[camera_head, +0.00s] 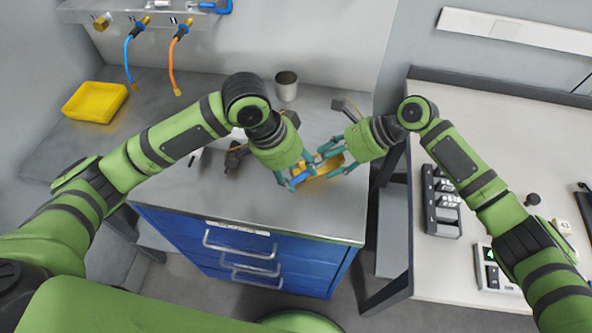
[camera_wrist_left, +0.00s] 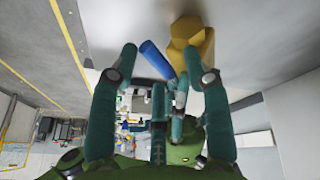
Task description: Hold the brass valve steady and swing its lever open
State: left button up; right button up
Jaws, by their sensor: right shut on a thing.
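The brass valve (camera_head: 322,167) is a yellow body low over the cabinet top, partly hidden by my grippers. My right gripper (camera_head: 330,160) is shut on it from the right. My left gripper (camera_head: 289,183) is open at the valve's left side. In the left wrist view the valve's brass hexagonal end (camera_wrist_left: 187,30) is beside one left fingertip. The blue lever grip (camera_wrist_left: 155,58) lies between the widely spread left fingers, with a clear gap on at least one side. Whether the valve touches the cabinet top is hidden.
A steel cup (camera_head: 286,86) and a dark tool (camera_head: 235,156) stand on the grey cabinet top (camera_head: 320,215). A yellow tray (camera_head: 95,102) is at the back left. Hoses (camera_head: 173,65) hang from the wall rail. A white bench (camera_head: 500,150) with a dark rack (camera_head: 441,203) is at the right.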

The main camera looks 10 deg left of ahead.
pick_arm(q)
jog(key=shift+a, duration=0.2)
jog(key=v, duration=1.2)
jog(key=shift+s, duration=0.15)
